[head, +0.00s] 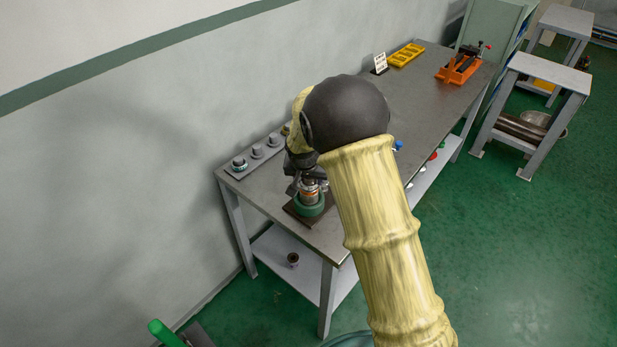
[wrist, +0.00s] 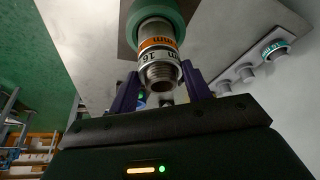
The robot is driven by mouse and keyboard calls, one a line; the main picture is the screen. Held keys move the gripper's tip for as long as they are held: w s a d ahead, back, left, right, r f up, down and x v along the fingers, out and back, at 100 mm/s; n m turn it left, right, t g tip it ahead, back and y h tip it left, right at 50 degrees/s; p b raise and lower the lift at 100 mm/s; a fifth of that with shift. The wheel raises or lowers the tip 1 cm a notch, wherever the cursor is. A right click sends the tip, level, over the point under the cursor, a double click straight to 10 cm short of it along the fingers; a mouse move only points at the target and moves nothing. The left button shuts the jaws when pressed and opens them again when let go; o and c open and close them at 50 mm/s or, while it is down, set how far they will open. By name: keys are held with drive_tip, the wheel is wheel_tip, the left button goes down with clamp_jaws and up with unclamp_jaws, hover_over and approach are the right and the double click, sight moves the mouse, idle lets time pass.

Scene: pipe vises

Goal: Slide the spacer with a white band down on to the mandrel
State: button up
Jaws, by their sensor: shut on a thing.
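In the head view my arm partly hides the gripper.
A grey rack (head: 257,154) with several round pieces lies on the bench (head: 412,107) by the wall. A small dark cup (head: 293,260) is on the lower shelf.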

drive_tip(key=shift+f, duration=0.35)
drive_tip(key=o, duration=1)
drive_tip(key=shift+o, duration=0.2)
drive_tip(key=d+b+v, duration=0.1)
drive_tip(key=v, duration=1.6)
drive_tip(key=shift+a+r+b, duration=0.2)
drive_tip(key=shift+a+b, duration=0.2)
drive_tip(key=shift+a, duration=0.1)
drive_tip(key=shift+s, duration=0.1)
